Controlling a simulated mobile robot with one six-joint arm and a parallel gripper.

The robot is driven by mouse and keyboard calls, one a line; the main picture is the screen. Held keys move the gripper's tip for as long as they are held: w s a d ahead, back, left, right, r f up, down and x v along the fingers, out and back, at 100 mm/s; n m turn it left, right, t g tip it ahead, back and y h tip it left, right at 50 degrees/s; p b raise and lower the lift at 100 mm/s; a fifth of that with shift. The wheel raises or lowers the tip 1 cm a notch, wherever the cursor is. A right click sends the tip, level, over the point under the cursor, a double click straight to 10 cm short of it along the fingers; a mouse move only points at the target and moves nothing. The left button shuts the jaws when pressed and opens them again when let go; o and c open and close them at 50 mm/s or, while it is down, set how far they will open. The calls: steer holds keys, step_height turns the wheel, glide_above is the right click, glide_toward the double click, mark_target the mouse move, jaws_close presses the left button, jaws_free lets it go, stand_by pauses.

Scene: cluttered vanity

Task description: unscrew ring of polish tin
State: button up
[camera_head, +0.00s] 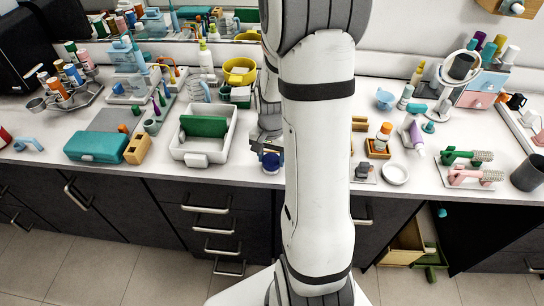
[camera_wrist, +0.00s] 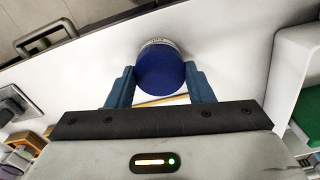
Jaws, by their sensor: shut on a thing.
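The polish tin (camera_wrist: 160,66) shows in the wrist view as a round dark blue disc with a thin silvery, ridged edge at its top. My gripper (camera_wrist: 159,82) has its two blue-grey fingers on either side of the tin, closed on it. The picture does not clearly show whether the fingers press the ring or the body below. In the head view my gripper (camera_head: 268,150) is at the counter's front edge, just left of my arm link. The tin (camera_head: 271,165) is a small dark blue patch there, mostly hidden.
A white tray (camera_head: 178,152) with a green block (camera_head: 203,126) stands close left of my gripper. A teal case (camera_head: 96,147) lies further left. Right of my arm are an orange-capped bottle (camera_head: 383,137) and a white dish (camera_head: 396,174). My arm hides the counter's middle.

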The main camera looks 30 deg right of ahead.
mark_target(271, 159)
steer(key=n, duration=0.4)
steer(key=shift+b, duration=0.3)
steer(key=shift+r, duration=0.2)
steer(key=shift+r+p, duration=1)
steer(key=shift+r, duration=0.1)
step_height(271, 159, up, 4)
steer(key=p, duration=0.2)
steer(key=shift+p, duration=0.4)
